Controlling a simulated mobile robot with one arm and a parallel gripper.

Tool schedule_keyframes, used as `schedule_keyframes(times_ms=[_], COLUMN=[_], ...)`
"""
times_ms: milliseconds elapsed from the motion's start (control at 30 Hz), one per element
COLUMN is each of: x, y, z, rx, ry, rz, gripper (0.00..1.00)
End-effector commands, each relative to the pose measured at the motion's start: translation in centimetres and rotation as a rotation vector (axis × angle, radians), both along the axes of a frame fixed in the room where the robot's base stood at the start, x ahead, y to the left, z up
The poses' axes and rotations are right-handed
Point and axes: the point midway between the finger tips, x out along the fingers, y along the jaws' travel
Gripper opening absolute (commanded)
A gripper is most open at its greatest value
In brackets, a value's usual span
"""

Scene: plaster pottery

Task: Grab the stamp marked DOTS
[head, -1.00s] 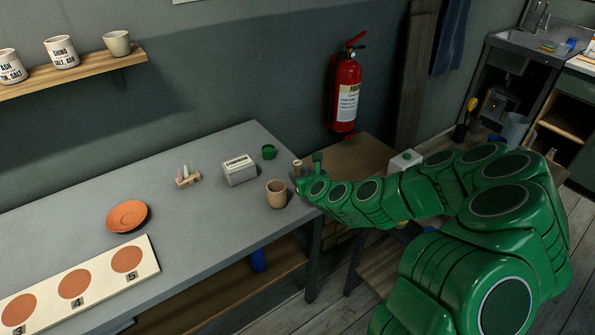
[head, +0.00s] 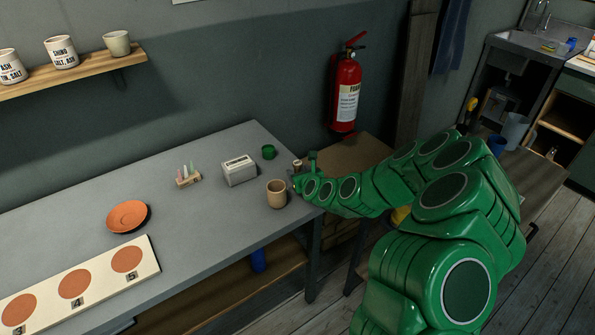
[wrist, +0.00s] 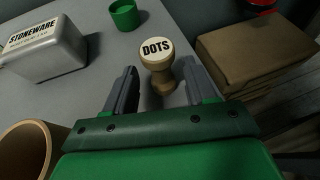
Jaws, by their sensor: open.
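The stamp marked DOTS (wrist: 157,66) stands upright in the wrist view, with a pale round top and a tan turned body. My gripper (wrist: 158,88) is open, with one grey finger on each side of the stamp's lower part. I cannot tell whether either finger touches it. In the head view the stamp (head: 297,165) shows small at the table's right end, beside my gripper (head: 298,178), which is partly hidden by my arm.
A tan cup (head: 277,194) stands close to the left of my gripper. A grey box marked STONEWARE (wrist: 45,50) and a green cup (wrist: 124,15) stand further left and behind. A cardboard box (wrist: 255,50) sits to the right, past the table's edge.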

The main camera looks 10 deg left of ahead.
Motion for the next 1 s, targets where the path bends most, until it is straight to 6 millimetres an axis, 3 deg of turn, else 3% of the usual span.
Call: schedule_keyframes(times_ms=[200,567,933,1000], x=[1.6,2.1,2.1,2.1], y=[0.8,1.1,1.0,1.0], z=[-0.7,-0.9,-0.9,-0.9], rx=[-0.001,0.001,0.0,0.0], ry=[0.0,0.0,-0.001,-0.001], rz=[0.0,0.0,-0.001,-0.001], gripper=[0.56,0.56,0.02,0.0])
